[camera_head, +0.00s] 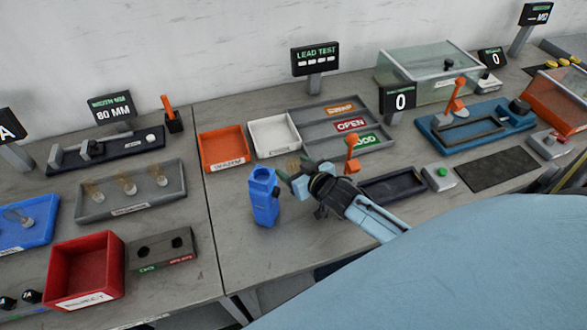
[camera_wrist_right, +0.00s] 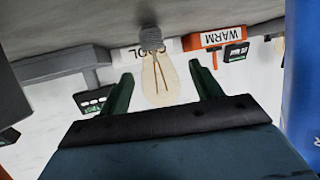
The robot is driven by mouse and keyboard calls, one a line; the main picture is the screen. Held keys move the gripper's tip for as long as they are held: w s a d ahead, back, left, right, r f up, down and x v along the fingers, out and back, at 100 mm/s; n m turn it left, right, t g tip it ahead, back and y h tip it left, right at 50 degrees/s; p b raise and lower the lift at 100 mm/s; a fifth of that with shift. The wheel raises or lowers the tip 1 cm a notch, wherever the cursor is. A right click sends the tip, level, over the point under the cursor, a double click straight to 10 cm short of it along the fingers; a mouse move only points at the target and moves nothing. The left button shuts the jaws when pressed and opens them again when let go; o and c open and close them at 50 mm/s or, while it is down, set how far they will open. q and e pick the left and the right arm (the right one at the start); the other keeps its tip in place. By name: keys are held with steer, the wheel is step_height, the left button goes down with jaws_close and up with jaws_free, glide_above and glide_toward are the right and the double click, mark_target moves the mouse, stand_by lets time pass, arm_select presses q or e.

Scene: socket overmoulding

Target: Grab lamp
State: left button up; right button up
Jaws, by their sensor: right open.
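A clear lamp (camera_wrist_right: 160,80) with a grey screw cap shows in the right wrist view, between the two dark green fingers of my right gripper (camera_wrist_right: 162,75). A gap shows on each side of the glass; the fingers are open around it. The picture is upside down there, and the cap points towards the grey bench surface. In the head view my right gripper (camera_head: 292,172) is beside a blue block-like holder (camera_head: 264,200), and the lamp there is mostly hidden by the fingers. My left gripper is not in view.
A grey tray (camera_head: 95,211) holds several lamps at left; a blue tray (camera_head: 35,238) holds another. An orange bin (camera_head: 223,161) and a white bin (camera_head: 275,134) stand behind my gripper. A red reject bin (camera_head: 84,300) is front left. Bench around the blue holder is mostly clear.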

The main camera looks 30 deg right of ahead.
steer(key=shift+x, duration=1.15)
steer(key=c, duration=1)
